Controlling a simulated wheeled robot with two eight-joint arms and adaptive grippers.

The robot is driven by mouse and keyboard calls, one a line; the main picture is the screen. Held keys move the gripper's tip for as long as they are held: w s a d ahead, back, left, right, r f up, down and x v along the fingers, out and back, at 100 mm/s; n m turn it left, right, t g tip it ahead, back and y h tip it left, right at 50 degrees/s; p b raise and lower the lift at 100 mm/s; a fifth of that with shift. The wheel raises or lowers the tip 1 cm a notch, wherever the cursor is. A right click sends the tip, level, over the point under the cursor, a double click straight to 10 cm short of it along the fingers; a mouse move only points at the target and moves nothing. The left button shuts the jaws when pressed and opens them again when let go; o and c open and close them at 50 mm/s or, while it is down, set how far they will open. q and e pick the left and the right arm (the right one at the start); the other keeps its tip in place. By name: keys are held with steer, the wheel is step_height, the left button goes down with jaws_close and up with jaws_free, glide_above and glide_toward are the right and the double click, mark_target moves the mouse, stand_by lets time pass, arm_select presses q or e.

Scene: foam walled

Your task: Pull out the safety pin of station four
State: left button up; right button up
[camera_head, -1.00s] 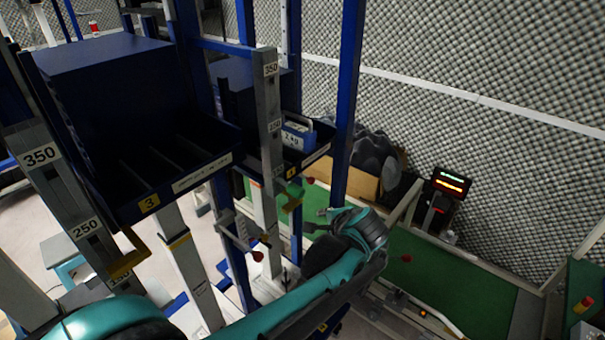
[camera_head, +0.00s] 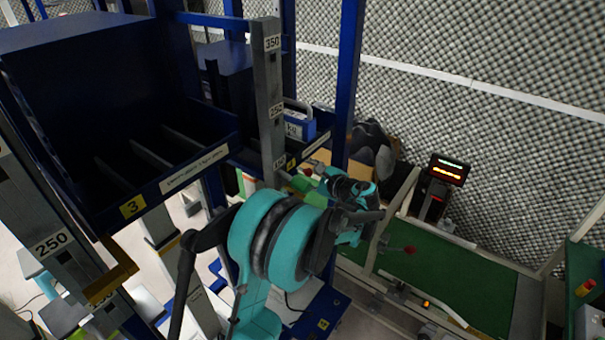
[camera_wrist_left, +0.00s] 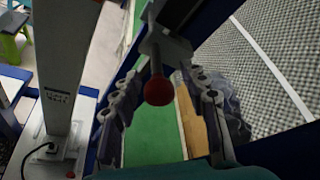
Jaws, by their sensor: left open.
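The safety pin of station four shows in the left wrist view as a red ball knob (camera_wrist_left: 158,91) on a short rod from a grey metal bracket. The knob lies between the two spread fingers of my left gripper (camera_wrist_left: 160,82), which is open. Contact between finger and knob cannot be told. In the head view my left gripper (camera_head: 311,176) is at the post below the station four bin (camera_head: 318,143), which has a yellow label and holds a blue-and-white box. My arm partly hides this area. My right gripper is not in view.
The station three bin (camera_head: 195,176) stands to the left on grey and blue posts. Another red knob (camera_head: 410,249) sticks out right of my arm. A green conveyor bed (camera_head: 450,270) and a lit display (camera_head: 449,170) lie to the right. Foam walls stand behind.

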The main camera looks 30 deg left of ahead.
arm_select(q)
steer(key=shift+w+a+f, duration=0.15)
steer(key=shift+w+a, duration=0.05)
steer(key=shift+a, duration=0.45)
jaws_close()
